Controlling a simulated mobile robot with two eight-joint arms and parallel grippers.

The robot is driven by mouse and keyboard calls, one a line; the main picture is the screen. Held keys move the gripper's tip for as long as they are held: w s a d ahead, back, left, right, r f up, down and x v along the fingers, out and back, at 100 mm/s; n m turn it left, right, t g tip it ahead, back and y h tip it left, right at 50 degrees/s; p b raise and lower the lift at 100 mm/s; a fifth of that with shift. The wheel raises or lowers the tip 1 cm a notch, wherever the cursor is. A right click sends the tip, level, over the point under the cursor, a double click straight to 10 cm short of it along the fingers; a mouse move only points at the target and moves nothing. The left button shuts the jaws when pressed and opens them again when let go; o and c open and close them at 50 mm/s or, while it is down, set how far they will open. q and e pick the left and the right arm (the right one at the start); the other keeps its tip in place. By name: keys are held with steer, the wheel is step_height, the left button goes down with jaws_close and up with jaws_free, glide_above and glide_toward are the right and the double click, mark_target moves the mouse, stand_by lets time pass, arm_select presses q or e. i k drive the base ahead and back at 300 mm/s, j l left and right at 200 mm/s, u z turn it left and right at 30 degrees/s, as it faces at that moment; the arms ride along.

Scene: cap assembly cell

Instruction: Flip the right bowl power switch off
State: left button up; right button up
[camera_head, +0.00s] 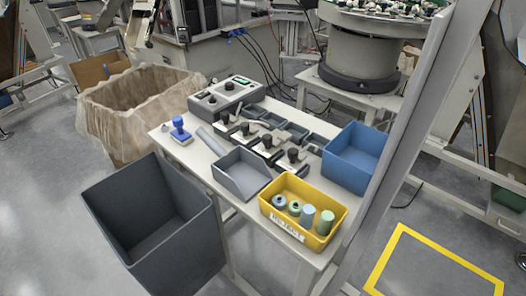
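A grey control box (226,93) stands at the back left of the white worktable (238,208). It has dark knobs and small green-lit spots on its top, one (241,79) at its right end and one farther left. Which of these is the right bowl power switch, and its setting, is too small to tell. A round bowl feeder (360,55) with small parts in its bowl stands on a stand behind the table at the upper right. Neither of my grippers shows in this view.
On the table are a blue stamp-like tool (180,130), black-knobbed fixtures (266,143), a grey tray (242,174), a yellow bin (303,208) with cylinders, and a blue bin (356,157). A dark bin (155,225) and a lined box (135,110) flank the table's left side. A grey post (410,120) rises at right.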

mark_target(205, 93)
steer(key=k+u, duration=0.1)
steer(key=k, duration=0.5)
steer(key=u, duration=1.55)
steer(key=i+j+u, duration=0.3)
steer(key=i, duration=0.3)
steer(key=i+u, duration=0.25)
steer(key=i, duration=0.4)
steer(key=i+z, duration=0.3)
steer(key=i, duration=0.15)
steer(key=i+j+z, duration=0.1)
steer(key=i+z, duration=0.2)
steer(key=i, duration=0.15)
steer(key=i+j+z, duration=0.3)
steer(key=i+l+z, duration=0.2)
steer(key=i+z, duration=1.1)
steer(key=i+l+z, duration=0.1)
steer(key=i+z, duration=0.7)
steer(key=i+j+z, duration=0.2)
steer(key=i+z, duration=0.25)
steer(key=z, duration=1.7)
